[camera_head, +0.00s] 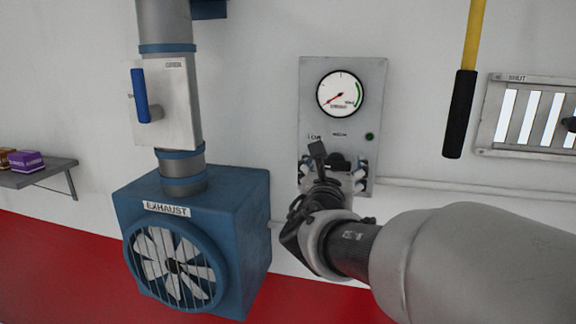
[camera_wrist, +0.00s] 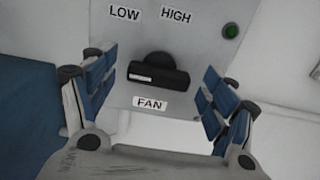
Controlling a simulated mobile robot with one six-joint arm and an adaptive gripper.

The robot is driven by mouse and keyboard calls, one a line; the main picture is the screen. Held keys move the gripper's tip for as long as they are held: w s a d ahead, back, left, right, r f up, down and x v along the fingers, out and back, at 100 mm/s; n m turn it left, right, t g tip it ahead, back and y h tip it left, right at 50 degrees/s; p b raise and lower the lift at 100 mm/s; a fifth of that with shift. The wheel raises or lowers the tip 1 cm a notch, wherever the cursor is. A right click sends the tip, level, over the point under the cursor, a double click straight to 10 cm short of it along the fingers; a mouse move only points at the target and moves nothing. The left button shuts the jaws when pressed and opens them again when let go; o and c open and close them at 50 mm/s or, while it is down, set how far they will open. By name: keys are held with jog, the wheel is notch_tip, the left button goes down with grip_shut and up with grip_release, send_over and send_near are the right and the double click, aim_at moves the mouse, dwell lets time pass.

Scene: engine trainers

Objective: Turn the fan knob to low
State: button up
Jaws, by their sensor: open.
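The fan knob (camera_wrist: 158,74) is a black bar-shaped knob on a grey panel. In the wrist view its bar lies nearly level, with a white mark on its left part. The LOW label (camera_wrist: 124,13) is above it to the left, the HIGH label (camera_wrist: 175,15) above it to the right, and the FAN label (camera_wrist: 150,103) below. My gripper (camera_wrist: 157,80) is open, with one blue-padded finger on each side of the knob and visible gaps between. In the head view my gripper (camera_head: 334,178) is in front of the panel's lower part and partly hides the knob.
The control panel (camera_head: 310,95) carries a round gauge (camera_head: 340,93), its red needle pointing lower left, and a green lamp (camera_head: 369,136). To the left are a blue exhaust fan box (camera_head: 245,225) and a blue-handled lever (camera_head: 140,95). A yellow-and-black handle (camera_head: 461,112) hangs at right.

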jog(key=shift+c, duration=0.5)
jog(key=c, duration=1)
jog(key=shift+o, duration=0.2)
jog(key=shift+f+m+b, duration=0.1)
jog(key=shift+m+b, duration=0.2)
jog(key=shift+b, duration=0.35)
jog(key=shift+f+m+b, duration=0.1)
jog(key=shift+m+b, duration=0.5)
jog(key=shift+b, duration=0.55)
jog(key=m+b, duration=0.2)
jog(key=b, duration=0.2)
jog(key=shift+s+d+f, duration=0.1)
jog(key=m+b, duration=0.4)
jog(key=b, duration=0.2)
jog(key=shift+m, duration=0.4)
jog(key=shift+r, duration=0.25)
